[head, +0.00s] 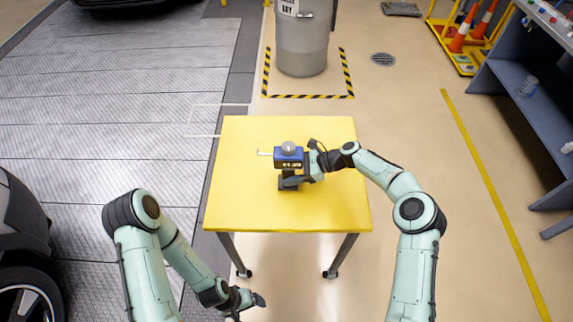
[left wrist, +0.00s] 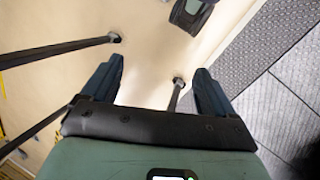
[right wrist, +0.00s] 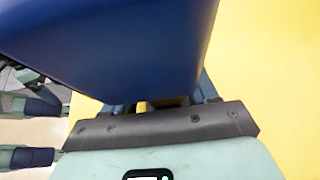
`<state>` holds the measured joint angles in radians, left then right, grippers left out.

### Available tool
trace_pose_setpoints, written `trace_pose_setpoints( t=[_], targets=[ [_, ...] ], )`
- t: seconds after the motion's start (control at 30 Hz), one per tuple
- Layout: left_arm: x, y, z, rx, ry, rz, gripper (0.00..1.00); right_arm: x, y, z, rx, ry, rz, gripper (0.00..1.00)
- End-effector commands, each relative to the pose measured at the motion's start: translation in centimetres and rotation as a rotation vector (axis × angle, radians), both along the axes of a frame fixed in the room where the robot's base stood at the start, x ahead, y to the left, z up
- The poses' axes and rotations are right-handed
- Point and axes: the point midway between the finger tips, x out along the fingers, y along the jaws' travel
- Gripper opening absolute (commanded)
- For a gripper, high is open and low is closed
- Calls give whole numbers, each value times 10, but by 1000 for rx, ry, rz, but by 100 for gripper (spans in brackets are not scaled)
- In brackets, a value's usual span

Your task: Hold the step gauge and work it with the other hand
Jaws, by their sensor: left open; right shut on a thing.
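The step gauge (head: 287,159) is a blue box with a pale dome on top and a thin light strip sticking out to the left. It shows over the yellow table, and its blue body (right wrist: 125,45) fills the top of the right wrist view. My right gripper (head: 293,181) is shut on its dark lower part. The jaws' grip is mostly hidden by the blue body in the right wrist view. My left gripper (head: 254,300) is open and empty, low in front of the table and well apart from the gauge. Its spread fingers show in the left wrist view (left wrist: 158,78).
The yellow table (head: 240,205) has bare top around the gauge. Its dark legs stand near my left gripper. A grey drum (head: 302,45) stands behind inside striped floor tape. A car (head: 22,235) is at the left, and a grey bench (head: 525,85) is at the right.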

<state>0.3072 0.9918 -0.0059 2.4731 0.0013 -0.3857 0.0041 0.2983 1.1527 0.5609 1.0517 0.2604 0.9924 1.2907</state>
Motion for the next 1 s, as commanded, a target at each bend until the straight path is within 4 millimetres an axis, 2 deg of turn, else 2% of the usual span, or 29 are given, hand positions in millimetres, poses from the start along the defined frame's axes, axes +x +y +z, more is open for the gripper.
trace_pose_setpoints(
  t=[0.03,0.07,0.17,0.27,0.37,0.4,0.47,0.5,0.53,0.57,0.6,0.63,0.67,0.7,0.73,0.8,0.87,0.9,1.0],
  targets=[
    [0,0,0,0,0,0,78,0,0,1,1,-1,0,34],
    [1,1,0,2,-1,1,68,0,0,1,1,-1,0,34],
    [11,12,-3,36,-23,27,68,0,0,1,1,-1,0,34],
    [39,45,-8,127,-81,96,68,0,0,1,1,-1,0,34],
    [81,103,-7,277,-178,211,68,0,0,1,1,-1,0,34],
    [100,132,-3,348,-225,266,68,0,0,1,1,-1,0,34],
    [128,176,9,458,-302,348,68,0,0,1,1,-1,0,34],
    [146,205,22,530,-356,402,68,0,0,1,1,-1,0,34],
    [161,226,33,582,-403,438,68,0,0,1,1,-1,0,34],
    [176,244,47,630,-453,473,68,0,0,1,1,-1,0,34],
    [199,261,69,687,-529,511,68,0,0,1,1,-1,0,34],
    [218,268,87,719,-591,531,68,0,0,1,1,-1,0,34],
    [238,268,106,739,-657,539,68,0,0,1,1,-1,0,34],
    [265,257,130,746,-745,537,68,0,0,1,1,-1,0,34],
    [282,245,146,745,-803,529,68,0,0,1,1,-1,0,34],
    [318,209,184,720,-935,502,68,0,0,1,1,-1,0,34],
    [342,175,217,691,-1040,480,68,0,0,1,1,-1,0,34],
    [355,151,240,669,-1108,468,68,0,0,1,1,-1,0,34],
    [378,93,298,616,-1268,446,68,0,0,1,1,-1,0,34]
  ],
)
